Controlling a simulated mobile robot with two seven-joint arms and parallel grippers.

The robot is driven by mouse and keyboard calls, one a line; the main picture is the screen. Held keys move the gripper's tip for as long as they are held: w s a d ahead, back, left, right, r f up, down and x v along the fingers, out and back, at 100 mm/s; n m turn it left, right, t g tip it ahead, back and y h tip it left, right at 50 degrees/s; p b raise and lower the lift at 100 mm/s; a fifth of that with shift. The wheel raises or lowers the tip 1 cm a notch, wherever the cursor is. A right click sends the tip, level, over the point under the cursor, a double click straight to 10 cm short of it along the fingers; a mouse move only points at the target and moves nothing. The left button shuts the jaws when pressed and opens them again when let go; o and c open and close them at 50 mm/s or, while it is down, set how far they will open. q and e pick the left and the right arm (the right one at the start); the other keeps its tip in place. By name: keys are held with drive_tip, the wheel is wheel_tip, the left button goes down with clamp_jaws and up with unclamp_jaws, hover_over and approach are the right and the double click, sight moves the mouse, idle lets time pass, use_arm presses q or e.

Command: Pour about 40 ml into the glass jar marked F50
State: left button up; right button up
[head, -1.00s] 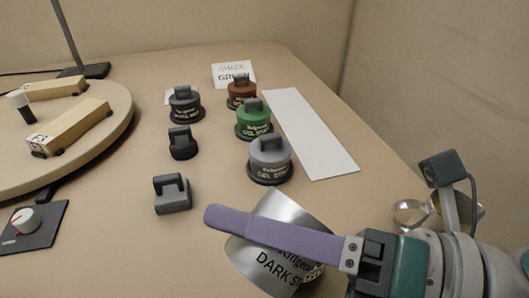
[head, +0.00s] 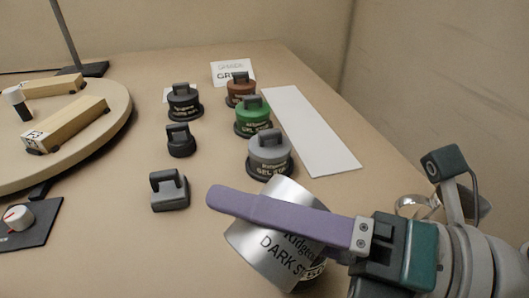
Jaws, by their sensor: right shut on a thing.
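A shiny metal can (head: 262,246) lettered "DARK ST..." is in the head view at lower centre, tilted. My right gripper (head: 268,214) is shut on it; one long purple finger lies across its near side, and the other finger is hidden. A small pale label (head: 314,271) shows at the can's lower right edge, with characters that may read "50". It may belong to the glass jar, but most of that thing is hidden by the can and gripper. I cannot see any liquid or stream. My left gripper is not in view.
Grey (head: 269,155), green (head: 253,117), brown (head: 240,91) and dark (head: 184,103) handled pots stand behind the can. Two handled weights (head: 169,192) stand left of them. A white strip (head: 312,135) lies right. A round turntable (head: 112,130) bears wooden blocks. Metal cups (head: 412,206) sit by my wrist.

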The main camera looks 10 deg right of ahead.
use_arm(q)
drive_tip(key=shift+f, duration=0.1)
use_arm(e)
wheel_tip(320, 180, up, 2)
drive_tip(key=n+p, duration=0.2)
drive_tip(key=p, duration=0.3)
drive_tip(key=shift+a+r+h, duration=0.1)
drive_tip(key=shift+r+h, duration=0.1)
drive_tip(key=shift+h, duration=0.2)
drive_tip(key=f+n, duration=0.1)
drive_tip(key=f+n+h, duration=0.1)
drive_tip(key=shift+s+a+f, duration=0.15)
drive_tip(key=shift+a+f, duration=0.05)
drive_tip(key=shift+f, duration=0.2)
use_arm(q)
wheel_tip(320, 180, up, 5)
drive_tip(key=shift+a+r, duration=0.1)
use_arm(e)
drive_tip(key=shift+f, duration=0.1)
